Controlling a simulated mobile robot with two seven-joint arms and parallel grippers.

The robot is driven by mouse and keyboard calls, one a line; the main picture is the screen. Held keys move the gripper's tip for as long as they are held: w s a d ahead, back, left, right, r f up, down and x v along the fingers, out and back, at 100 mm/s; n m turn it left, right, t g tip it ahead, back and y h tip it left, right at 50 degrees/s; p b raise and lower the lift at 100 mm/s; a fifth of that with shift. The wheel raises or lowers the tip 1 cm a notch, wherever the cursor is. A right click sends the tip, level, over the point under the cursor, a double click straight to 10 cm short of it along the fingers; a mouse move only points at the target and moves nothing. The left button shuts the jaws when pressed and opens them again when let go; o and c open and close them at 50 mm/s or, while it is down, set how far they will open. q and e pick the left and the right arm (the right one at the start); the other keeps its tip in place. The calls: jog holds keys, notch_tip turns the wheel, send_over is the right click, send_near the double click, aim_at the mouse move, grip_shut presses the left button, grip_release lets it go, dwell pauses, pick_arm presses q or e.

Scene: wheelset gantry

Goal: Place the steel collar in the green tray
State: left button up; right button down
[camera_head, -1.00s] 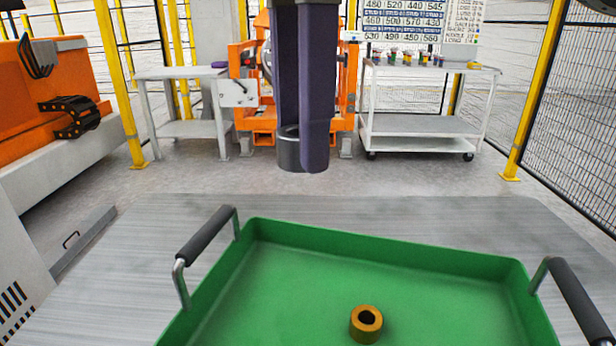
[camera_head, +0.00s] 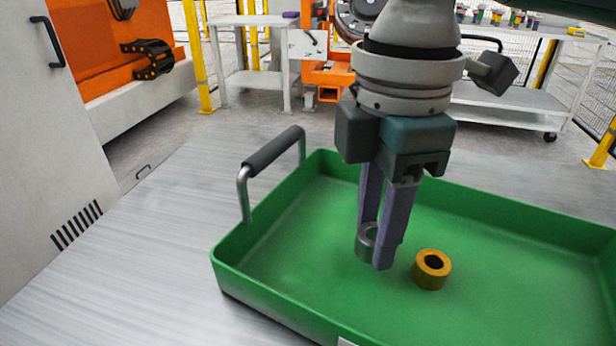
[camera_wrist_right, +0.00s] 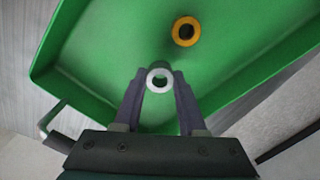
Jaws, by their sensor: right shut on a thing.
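The steel collar (camera_head: 366,242) is a short grey ring held between the fingertips of my right gripper (camera_head: 376,250). In the right wrist view the collar (camera_wrist_right: 160,79) shows as a pale ring between the two fingers of the gripper (camera_wrist_right: 159,85). The gripper points down over the inside of the green tray (camera_head: 262,310). I cannot tell whether the collar touches the tray floor. A brass-coloured ring (camera_head: 432,271) lies on the tray floor just right of the fingers; it also shows in the right wrist view (camera_wrist_right: 186,31). My left gripper is not in view.
The tray stands on a grey table (camera_head: 170,270) and has a black-gripped handle (camera_head: 272,152) at its left end. Tray floor right of the brass ring is clear. A white cart (camera_head: 510,112) and a white side table (camera_head: 250,85) stand behind.

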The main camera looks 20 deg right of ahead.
aim_at(375, 233)
jog(key=shift+f, duration=1.1)
jog(key=shift+f, duration=0.1)
jog(key=shift+c, duration=2.4)
grip_release()
jog(key=shift+r, duration=0.4)
notch_tip(375, 233, up, 12)
jog(key=p, duration=0.2)
jog(key=shift+f, duration=0.25)
